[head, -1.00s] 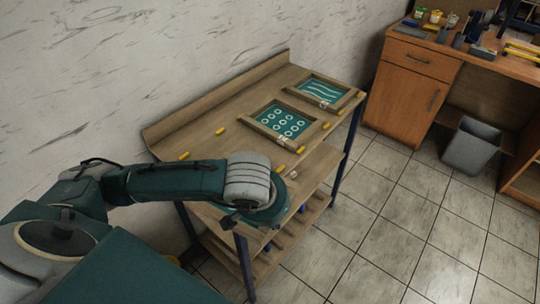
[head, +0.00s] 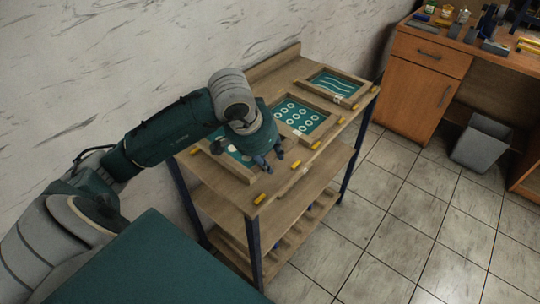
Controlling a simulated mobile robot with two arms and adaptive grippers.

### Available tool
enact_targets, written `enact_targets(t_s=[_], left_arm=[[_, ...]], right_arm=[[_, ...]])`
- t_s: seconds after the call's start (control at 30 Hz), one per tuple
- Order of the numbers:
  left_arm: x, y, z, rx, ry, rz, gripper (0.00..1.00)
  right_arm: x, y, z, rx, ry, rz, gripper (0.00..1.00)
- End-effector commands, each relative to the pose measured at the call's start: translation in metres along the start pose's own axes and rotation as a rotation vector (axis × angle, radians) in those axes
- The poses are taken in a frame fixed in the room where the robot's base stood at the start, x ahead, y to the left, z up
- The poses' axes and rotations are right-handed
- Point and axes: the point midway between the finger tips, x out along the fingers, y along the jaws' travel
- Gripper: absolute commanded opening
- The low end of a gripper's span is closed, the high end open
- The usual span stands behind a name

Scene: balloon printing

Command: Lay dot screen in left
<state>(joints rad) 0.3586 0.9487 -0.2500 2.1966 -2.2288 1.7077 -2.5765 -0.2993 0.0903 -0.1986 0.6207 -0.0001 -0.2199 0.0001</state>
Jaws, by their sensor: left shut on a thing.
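My left gripper (head: 264,166) is shut on the wooden-framed dot screen (head: 228,164) at the left part of the shelf unit's top. The screen shows teal mesh with a few white dots; my gripper and wrist hide much of it. It lies flat at or just above the top, and I cannot tell whether it touches. To its right lies a screen with white rings (head: 297,117), and beyond that a screen with white wavy lines (head: 334,84). My right gripper is not in view.
Yellow pegs stand along the wooden top, such as one near the front corner (head: 260,198) and one at the left (head: 194,150). A raised back edge (head: 272,64) runs along the wall. A wooden desk (head: 422,85) and grey bin (head: 482,143) stand at right, with clear tiled floor between.

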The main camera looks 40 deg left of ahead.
Motion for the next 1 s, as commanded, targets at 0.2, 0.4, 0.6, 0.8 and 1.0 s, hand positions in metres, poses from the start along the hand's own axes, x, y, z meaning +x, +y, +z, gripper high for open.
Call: enact_targets(t_s=[0.2, 0.4, 0.6, 0.8, 1.0], left_arm=[[0.023, 0.001, 0.01, -0.001, 0.001, 0.002, 0.0], [0.043, 0.001, 0.018, 0.0, 0.002, -0.001, 0.0], [0.057, 0.001, 0.024, 0.0, 0.002, -0.001, 0.0], [0.061, 0.001, 0.025, 0.0, 0.002, -0.001, 0.0], [0.06, 0.001, 0.025, -0.001, 0.002, 0.0, 0.0]], right_arm=[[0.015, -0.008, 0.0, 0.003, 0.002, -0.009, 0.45], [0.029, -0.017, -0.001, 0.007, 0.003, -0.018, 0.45], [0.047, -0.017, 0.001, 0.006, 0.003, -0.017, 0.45], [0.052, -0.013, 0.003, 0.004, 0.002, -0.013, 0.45], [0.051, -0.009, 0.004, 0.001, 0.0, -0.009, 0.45]])
